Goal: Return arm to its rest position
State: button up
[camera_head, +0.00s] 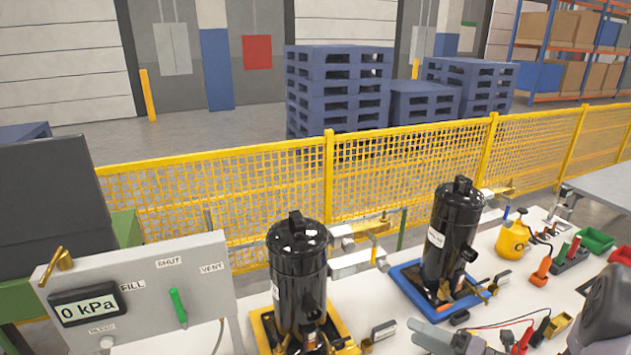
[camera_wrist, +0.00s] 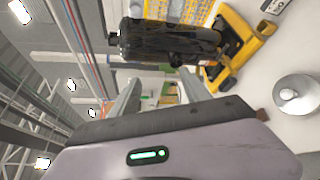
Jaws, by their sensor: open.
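My gripper (camera_wrist: 160,80) shows in the wrist view with its two grey fingers spread apart and nothing between them. In that view a black compressor (camera_wrist: 170,40) lies sideways in the picture, beyond the fingers and apart from them. In the head view, dark grey parts of my arm (camera_head: 608,310) enter at the lower right corner, over the white bench. A grey piece also shows at the bottom edge, right of the middle; I cannot tell if it is a finger. Most of the arm is out of view.
One black compressor (camera_head: 298,270) stands on a yellow base and another (camera_head: 452,230) on a blue base (camera_head: 408,274). A panel (camera_head: 150,290) reading 0 kPa stands at left. A yellow bottle (camera_head: 513,240), tools and green bins (camera_head: 596,240) crowd the right. Yellow fence (camera_head: 328,190) runs behind.

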jog(key=s+a+r+n+g+h+b, duration=0.1)
jog(key=s+a+r+n+g+b, duration=0.2)
jog(key=s+a+n, duration=0.5)
jog(key=s+a+r+n+g+h+b, duration=0.1)
jog(key=s+a+r+n+g+b, duration=0.15)
jog(key=a+n+g, duration=0.55)
jog(key=s+d+r+n+t+h+b, duration=0.1)
jog(key=s+n+t+h, duration=0.2)
jog(key=s+n, duration=0.3)
jog(key=s+d+r+n+t+h+b, duration=0.1)
jog(key=s+n+h, duration=0.4)
jog(key=n, duration=0.9)
jog(key=shift+s+d+t+b, duration=0.55)
jog(key=shift+s+t+b, duration=0.25)
jog(key=shift+s+t, duration=0.35)
jog(key=shift+r, duration=0.1)
